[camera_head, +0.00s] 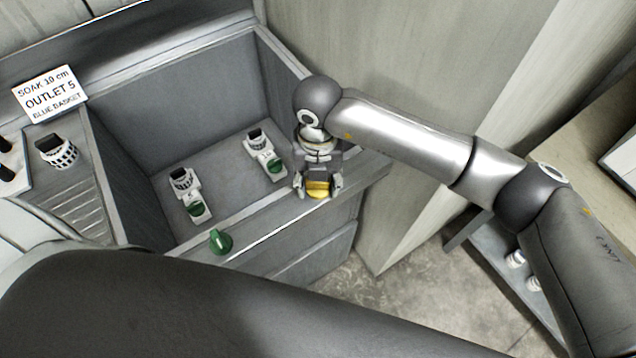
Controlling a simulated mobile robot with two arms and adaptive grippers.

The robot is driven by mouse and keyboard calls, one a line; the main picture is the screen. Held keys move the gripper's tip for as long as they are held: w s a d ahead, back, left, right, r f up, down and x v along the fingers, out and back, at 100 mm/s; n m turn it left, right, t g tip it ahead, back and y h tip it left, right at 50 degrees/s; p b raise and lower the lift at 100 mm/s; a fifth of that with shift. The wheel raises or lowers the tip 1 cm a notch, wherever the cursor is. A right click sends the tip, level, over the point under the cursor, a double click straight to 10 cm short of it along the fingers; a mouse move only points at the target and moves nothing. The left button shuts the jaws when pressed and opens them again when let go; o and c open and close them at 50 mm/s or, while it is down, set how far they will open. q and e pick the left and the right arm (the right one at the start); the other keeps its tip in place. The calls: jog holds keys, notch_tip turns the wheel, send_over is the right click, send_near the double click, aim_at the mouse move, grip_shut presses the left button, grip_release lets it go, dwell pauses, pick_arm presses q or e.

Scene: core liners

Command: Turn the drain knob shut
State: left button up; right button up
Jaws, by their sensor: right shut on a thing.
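A yellow knob (318,188) sits at the right end of the sink's front ledge. My right gripper (318,192) is over it, with its fingers on either side, shut on it. The fingers hide part of the knob, and I cannot tell its turn angle. A green knob (221,242) stands on the same ledge further left, with nothing touching it. I cannot tell from markings which knob is the drain knob. My left gripper is not in view; a dark arm link of mine fills the bottom left.
The grey sink (205,95) holds two white fittings with green parts, one at left (196,205) and one at right (268,160). A white basket (57,151) stands on the ribbed side board. A sign (49,93) reads "SOAK 10 cm OUTLET 5 BLUE BASKET". A shelf (505,262) is at right.

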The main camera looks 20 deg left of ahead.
jog(key=m+b, duration=0.4)
jog(key=m, duration=0.2)
jog(key=shift+f+m, duration=0.15)
jog(key=shift+m, duration=0.15)
jog(key=m+b, duration=0.2)
jog(key=m, duration=0.2)
jog(key=shift+m, duration=0.3)
jog(key=o, duration=1)
jog(key=shift+r, duration=0.2)
notch_tip(320, 180, up, 12)
jog(key=shift+f, duration=0.1)
